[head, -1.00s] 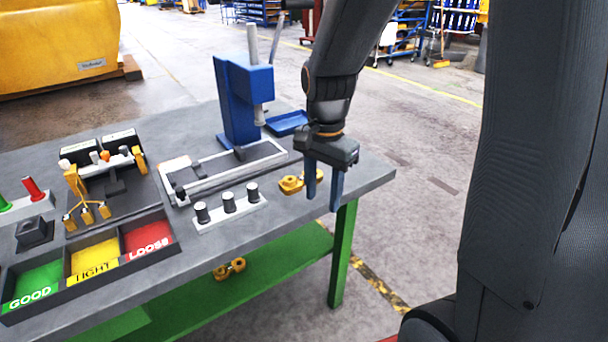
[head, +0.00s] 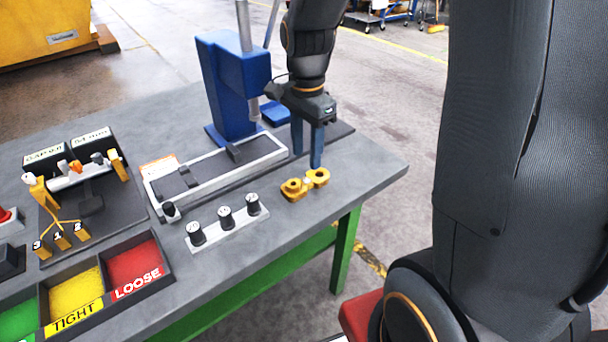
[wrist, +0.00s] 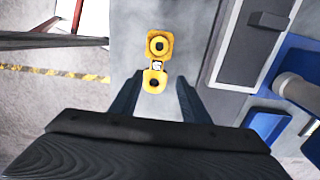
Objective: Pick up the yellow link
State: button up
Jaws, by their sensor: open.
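The yellow link (head: 305,184) lies on the grey workbench near its right edge. My gripper (head: 307,158) is open and empty, pointing down above and just behind the link. The blue fingers also show in the wrist view (wrist: 158,84), apart on either side of the gap. I cannot tell the exact height of the fingertips above the bench.
A blue press (head: 228,85) stands left of my gripper, with a blue tray (head: 275,113) behind. Sorting bins (head: 133,262) lie at the front left. The bench right of the link is clear.

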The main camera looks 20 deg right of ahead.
aim_at(308, 180)
jog(key=f, duration=0.2)
jog(key=f+p, duration=0.1)
jog(key=shift+s+d+f, duration=0.1)
jog(key=shift+s+d, duration=0.05)
jog(key=shift+s, duration=0.15)
jog(key=shift+s+f+p, duration=0.1)
jog(key=shift+f+p, duration=0.45)
jog(key=shift+f, duration=1.5)
jog(key=shift+c, duration=0.4)
grip_shut()
